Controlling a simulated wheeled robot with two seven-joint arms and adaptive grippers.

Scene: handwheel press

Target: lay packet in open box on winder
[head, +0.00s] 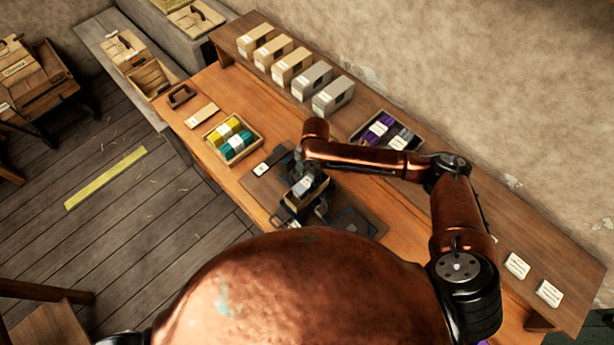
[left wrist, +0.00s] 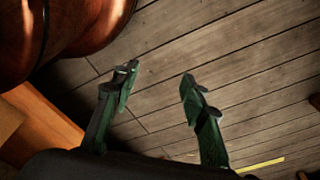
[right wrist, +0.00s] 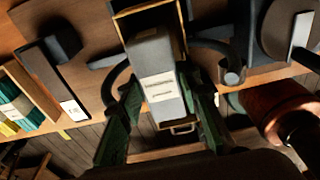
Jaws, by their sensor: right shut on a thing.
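My right gripper (right wrist: 165,105) is shut on a grey packet (right wrist: 152,55) with a white label, one finger along each side. In the head view the packet (head: 302,187) is over or partly inside a small open box (head: 318,194); I cannot tell whether it touches the bottom. The box's tan rim (right wrist: 122,12) shows around the packet's far end in the right wrist view. The box sits on the dark winder (right wrist: 232,68), with its curved metal arms on both sides. My left gripper (left wrist: 160,76) is open and empty above the floor, outside the head view.
A tray (head: 256,149) of yellow and green packets stands left of the winder. A dark tray (head: 358,134) with purple and grey packets is behind my right arm. Several tan and grey boxes (head: 292,66) line the back shelf. White cards (head: 517,265) lie at right.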

